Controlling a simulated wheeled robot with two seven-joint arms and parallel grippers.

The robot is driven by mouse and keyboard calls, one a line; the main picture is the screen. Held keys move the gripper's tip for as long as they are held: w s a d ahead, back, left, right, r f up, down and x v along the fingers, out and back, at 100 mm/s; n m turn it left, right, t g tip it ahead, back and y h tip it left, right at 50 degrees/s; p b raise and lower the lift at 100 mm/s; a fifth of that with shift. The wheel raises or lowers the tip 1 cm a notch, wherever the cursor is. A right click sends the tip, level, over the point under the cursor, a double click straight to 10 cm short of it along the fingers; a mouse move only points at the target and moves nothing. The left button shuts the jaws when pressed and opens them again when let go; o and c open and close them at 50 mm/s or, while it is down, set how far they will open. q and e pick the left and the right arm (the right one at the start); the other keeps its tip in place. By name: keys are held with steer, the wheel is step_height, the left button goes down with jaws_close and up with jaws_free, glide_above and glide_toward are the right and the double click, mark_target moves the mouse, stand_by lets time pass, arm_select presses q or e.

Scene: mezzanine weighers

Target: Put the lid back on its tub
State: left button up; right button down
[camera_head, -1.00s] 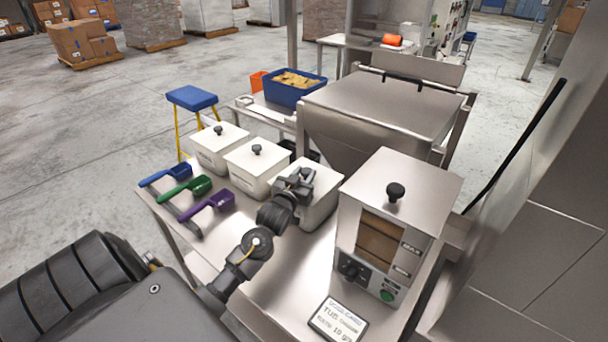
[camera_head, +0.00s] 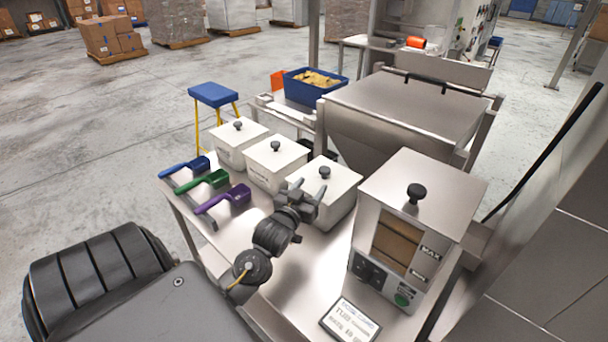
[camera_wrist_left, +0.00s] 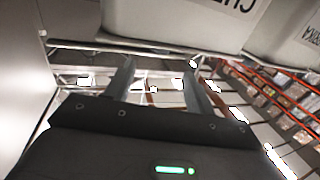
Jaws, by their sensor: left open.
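Three white tubs stand in a row on the steel table, each with a white lid and black knob on top. The near right tub (camera_head: 338,207) has its lid (camera_head: 343,181) on, and the lid looks seated; its knob (camera_head: 324,172) is free. My left gripper (camera_head: 312,187) is open and empty in front of this tub, overlapping its near left corner. In the left wrist view my open fingers (camera_wrist_left: 158,78) have nothing between them, and lettered tub walls show above. The middle tub (camera_head: 275,170) and far left tub (camera_head: 238,153) are also lidded. My right gripper is out of view.
Blue, green and purple scoops (camera_head: 225,199) lie left of the tubs. A steel weigher box (camera_head: 436,185) with a black knob stands to the right, with a label card (camera_head: 350,320) before it. A steel hopper (camera_head: 405,110) stands behind. The table's front middle is clear.

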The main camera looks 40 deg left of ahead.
arm_select(q)
steer(key=v, duration=0.4)
stand_by(0.6)
